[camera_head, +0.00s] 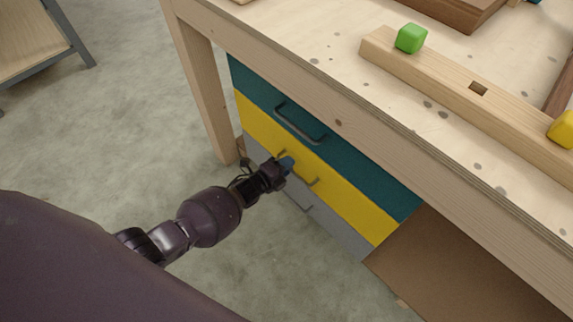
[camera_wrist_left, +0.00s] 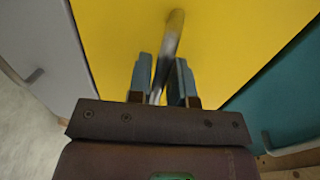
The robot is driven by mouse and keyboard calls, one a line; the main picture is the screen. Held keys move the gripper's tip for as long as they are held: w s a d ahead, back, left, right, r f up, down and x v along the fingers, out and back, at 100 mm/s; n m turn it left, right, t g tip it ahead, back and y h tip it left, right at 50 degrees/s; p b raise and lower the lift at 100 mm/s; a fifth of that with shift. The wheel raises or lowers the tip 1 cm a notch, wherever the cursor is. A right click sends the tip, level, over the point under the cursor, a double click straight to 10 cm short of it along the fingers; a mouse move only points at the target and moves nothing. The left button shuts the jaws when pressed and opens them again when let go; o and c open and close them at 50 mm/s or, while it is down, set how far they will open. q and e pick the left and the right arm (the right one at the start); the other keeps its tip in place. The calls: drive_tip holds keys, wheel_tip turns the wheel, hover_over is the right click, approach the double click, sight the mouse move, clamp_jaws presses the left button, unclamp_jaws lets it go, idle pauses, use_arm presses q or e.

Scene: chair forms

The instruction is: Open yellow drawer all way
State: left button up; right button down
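The yellow drawer (camera_head: 341,203) sits under the table between a teal drawer above and a grey one below. Its front looks about flush with theirs. My left gripper (camera_head: 285,166) is at its grey bar handle (camera_head: 311,181), partly covering it. In the left wrist view, the yellow front (camera_wrist_left: 225,40) fills the middle. The handle (camera_wrist_left: 173,35) runs between the two blue-grey fingers of my left gripper (camera_wrist_left: 161,78), which are close together on either side of it. The gripper appears shut on the handle. My right gripper is not in view.
The teal drawer (camera_head: 358,163) and grey drawer (camera_head: 333,229) have handles of their own. A table leg (camera_head: 208,95) stands left of the drawers. A brown panel (camera_head: 455,260) is at their right. The floor (camera_head: 120,130) in front is bare. A wooden beam with green block (camera_head: 411,38) lies on top.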

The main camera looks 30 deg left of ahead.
use_arm(q)
clamp_jaws()
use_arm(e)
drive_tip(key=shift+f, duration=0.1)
use_arm(q)
drive_tip(key=f+p+v, duration=0.1)
drive_tip(key=f+v, duration=0.2)
drive_tip(key=v, duration=1.1)
drive_tip(key=s+f+p+v, duration=0.1)
drive_tip(key=f+v, duration=0.2)
drive_tip(key=v, duration=1.2)
drive_tip(key=shift+s+p, duration=0.15)
drive_tip(key=shift+p, duration=0.2)
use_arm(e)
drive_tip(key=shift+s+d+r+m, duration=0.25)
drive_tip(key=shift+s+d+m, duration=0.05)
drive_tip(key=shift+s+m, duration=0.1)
use_arm(q)
drive_tip(key=shift+a, duration=0.1)
drive_tip(key=shift+o, duration=1.9)
unclamp_jaws()
drive_tip(key=shift+s, duration=0.1)
